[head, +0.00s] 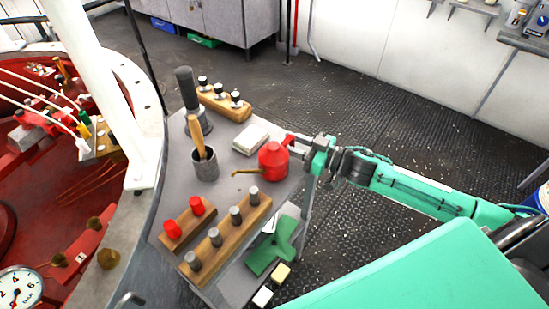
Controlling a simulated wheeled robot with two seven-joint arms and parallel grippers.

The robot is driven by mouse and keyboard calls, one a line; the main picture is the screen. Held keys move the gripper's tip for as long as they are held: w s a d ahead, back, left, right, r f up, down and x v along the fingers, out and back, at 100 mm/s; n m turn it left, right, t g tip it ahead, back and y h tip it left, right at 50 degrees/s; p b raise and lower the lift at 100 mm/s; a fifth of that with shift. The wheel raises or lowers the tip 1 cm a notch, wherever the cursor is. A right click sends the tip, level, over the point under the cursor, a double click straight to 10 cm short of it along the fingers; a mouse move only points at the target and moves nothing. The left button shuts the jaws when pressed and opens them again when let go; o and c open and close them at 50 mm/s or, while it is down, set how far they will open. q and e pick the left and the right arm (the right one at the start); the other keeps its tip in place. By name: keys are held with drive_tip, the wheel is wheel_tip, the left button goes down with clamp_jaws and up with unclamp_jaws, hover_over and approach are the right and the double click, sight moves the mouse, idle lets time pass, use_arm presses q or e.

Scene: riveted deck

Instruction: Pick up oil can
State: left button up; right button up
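The oil can (273,160) is red with a rounded body and a thin brass-coloured spout pointing left. It is at the right side of the grey table and looks upright. My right gripper (300,150) comes in from the right, with its fingers at the can's handle side. The fingers are small and partly merged with the red handle, so I cannot tell whether they are closed on it. I also cannot tell whether the can rests on the table or is slightly raised. My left gripper is not in view.
The grey table (228,188) also holds a cup with a wooden-handled tool (205,164), a white block (251,138), wooden racks with pegs (226,238) and a green flat piece (273,246). A white post (105,70) stands left. Open floor lies behind.

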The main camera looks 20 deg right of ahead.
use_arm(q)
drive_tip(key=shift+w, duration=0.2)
use_arm(e)
drive_tip(key=shift+c, duration=0.3)
clamp_jaws()
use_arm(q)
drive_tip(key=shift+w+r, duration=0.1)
use_arm(e)
drive_tip(key=shift+r, duration=0.15)
wheel_tip(320, 180, up, 20)
drive_tip(key=p, duration=0.1)
drive_tip(key=shift+p, duration=0.35)
drive_tip(key=c, duration=0.5)
unclamp_jaws()
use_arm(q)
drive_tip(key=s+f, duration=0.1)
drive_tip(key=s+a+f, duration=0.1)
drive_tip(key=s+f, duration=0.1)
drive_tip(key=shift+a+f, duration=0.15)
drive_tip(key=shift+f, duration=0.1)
use_arm(e)
clamp_jaws()
